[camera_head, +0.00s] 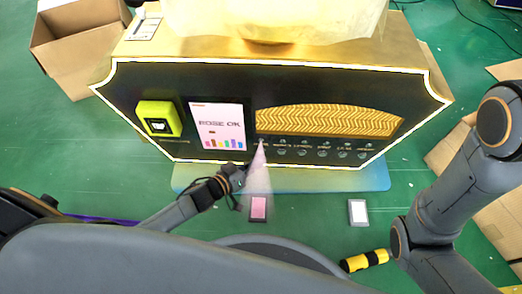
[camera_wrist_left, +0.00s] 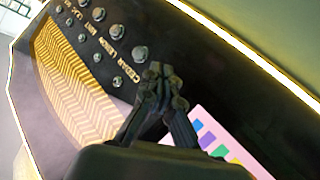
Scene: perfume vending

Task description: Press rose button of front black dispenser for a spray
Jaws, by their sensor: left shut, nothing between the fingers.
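The front black dispenser (camera_head: 165,95) has a lit outline, and its pink screen (camera_head: 218,126) reads "ROSE OK". Small round buttons run along its lower front; in the left wrist view a knob (camera_wrist_left: 140,54) shows beside the labels "CEDAR" and "LEMON". My left gripper (camera_head: 238,178) is shut and empty, close to the left end of the button row. Its closed fingertips (camera_wrist_left: 160,74) show against the black panel in the left wrist view; whether they touch is unclear. I cannot pick out the rose button. A pink spray cone (camera_head: 259,172) fans down beside the gripper.
A pink card (camera_head: 258,208) and a grey-framed white card (camera_head: 358,211) lie below the dispenser. A yellow and black cylinder (camera_head: 365,260) is beside my right arm.

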